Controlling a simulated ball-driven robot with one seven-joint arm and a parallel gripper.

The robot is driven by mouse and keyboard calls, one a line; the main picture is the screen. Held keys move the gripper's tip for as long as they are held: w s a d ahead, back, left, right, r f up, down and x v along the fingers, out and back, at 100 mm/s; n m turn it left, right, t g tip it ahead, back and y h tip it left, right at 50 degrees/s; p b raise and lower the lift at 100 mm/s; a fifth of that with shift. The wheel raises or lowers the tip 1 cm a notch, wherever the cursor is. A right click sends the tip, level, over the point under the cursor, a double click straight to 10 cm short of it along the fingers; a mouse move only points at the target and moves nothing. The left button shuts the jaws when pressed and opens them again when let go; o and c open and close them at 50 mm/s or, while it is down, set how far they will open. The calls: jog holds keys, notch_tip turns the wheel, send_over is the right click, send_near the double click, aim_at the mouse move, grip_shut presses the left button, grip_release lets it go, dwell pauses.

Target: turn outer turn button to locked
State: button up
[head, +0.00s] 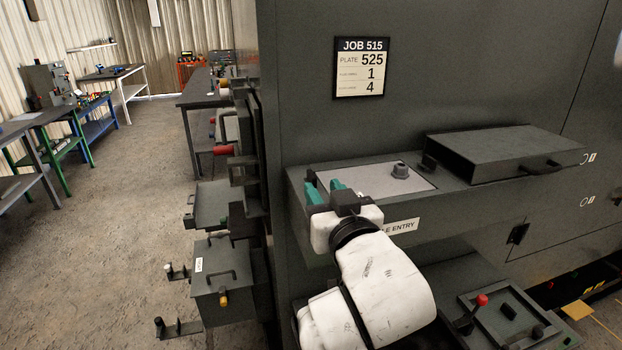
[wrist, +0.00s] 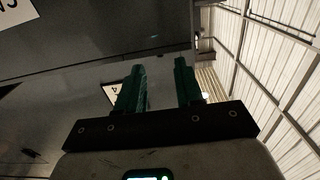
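A pale grey plate (head: 375,182) lies on top of a dark ledge box whose partly hidden label reads "...LE ENTRY". My gripper (head: 326,189), with green fingers, is over the plate's left front part. In the wrist view the fingers (wrist: 160,65) are apart with nothing between them.
A dark lidded box (head: 510,151) with a handle fills the ledge's right side. A job sign (head: 361,67) is on the dark wall above. Below right is a panel (head: 508,315) with a red-knobbed lever (head: 482,300). Open floor (head: 110,220) lies left.

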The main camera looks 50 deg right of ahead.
aim_at(315, 179)
jog(key=shift+w+d+f+b, duration=0.15)
jog(key=shift+w+d+b, duration=0.25)
jog(key=shift+b, duration=1.35)
jog(key=shift+w+d+f+b, duration=0.2)
jog(key=shift+w+b, duration=0.3)
jog(key=shift+b, duration=1.25)
jog(key=shift+w+d+r, duration=0.15)
jog(key=shift+w+r, duration=0.1)
jog(key=shift+p+x, duration=0.4)
jog(key=shift+x, duration=2.05)
jog(key=shift+c, duration=0.4)
grip_shut()
